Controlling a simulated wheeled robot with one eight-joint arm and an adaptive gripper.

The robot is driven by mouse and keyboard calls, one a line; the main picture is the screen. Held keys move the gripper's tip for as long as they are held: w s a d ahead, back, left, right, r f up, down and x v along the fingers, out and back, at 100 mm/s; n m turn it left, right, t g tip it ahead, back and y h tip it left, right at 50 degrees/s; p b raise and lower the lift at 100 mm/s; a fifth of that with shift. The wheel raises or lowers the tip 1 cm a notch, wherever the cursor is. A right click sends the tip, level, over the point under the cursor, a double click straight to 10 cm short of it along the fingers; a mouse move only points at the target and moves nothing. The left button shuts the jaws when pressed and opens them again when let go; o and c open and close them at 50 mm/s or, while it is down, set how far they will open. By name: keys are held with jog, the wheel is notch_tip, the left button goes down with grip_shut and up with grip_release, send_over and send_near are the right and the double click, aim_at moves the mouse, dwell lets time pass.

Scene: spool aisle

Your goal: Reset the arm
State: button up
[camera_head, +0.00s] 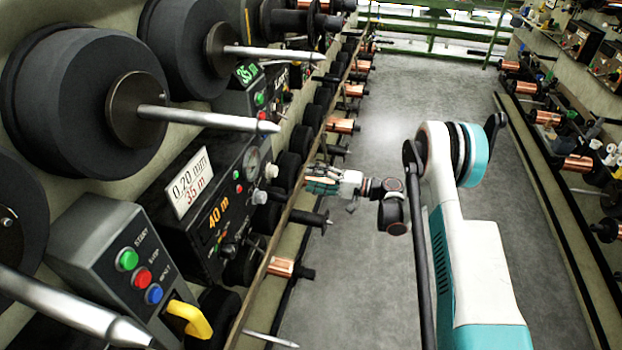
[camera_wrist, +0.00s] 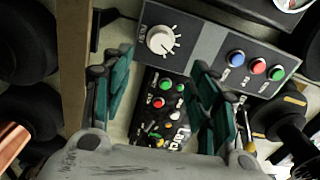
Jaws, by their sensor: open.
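My arm (camera_head: 455,230) rises at the right of the head view and bends over toward the left. My gripper (camera_head: 318,181) reaches out to the edge of the machine row. In the wrist view my gripper (camera_wrist: 160,88) shows two dark green fingers spread apart, with nothing between them. Beyond the fingers is a control panel (camera_wrist: 200,48) with a pale knob (camera_wrist: 162,40) and blue, red and green buttons. A second dark panel (camera_wrist: 160,105) with small coloured buttons shows between the fingers. I cannot tell whether the fingers touch anything.
Machines with large black spools (camera_head: 80,95) and metal spindles (camera_head: 205,118) line the left. A grey button box (camera_head: 130,265) with a yellow handle (camera_head: 190,318) is near. Copper spools (camera_head: 284,267) sit along the rail. The grey aisle floor (camera_head: 430,95) is clear; another machine row stands right.

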notch_tip(320, 180, up, 12)
jog(key=s+r+h, duration=0.1)
jog(key=h, duration=0.3)
jog(key=s+r+h, duration=0.4)
jog(key=s+r, duration=0.4)
jog(key=s, duration=0.1)
jog(key=s+d+r+n+h, duration=0.1)
jog(key=s+d+h, duration=0.2)
jog(key=s, duration=0.7)
jog(key=s+d+r+n+h, duration=0.1)
jog(key=s+d+h, duration=0.2)
jog(key=s, duration=0.7)
jog(key=s+d+r+n+t+h, duration=0.1)
jog(key=s+d+h, duration=0.2)
jog(key=s, duration=0.7)
jog(key=d, duration=0.2)
jog(key=shift+d, duration=0.4)
jog(key=shift+w, duration=0.1)
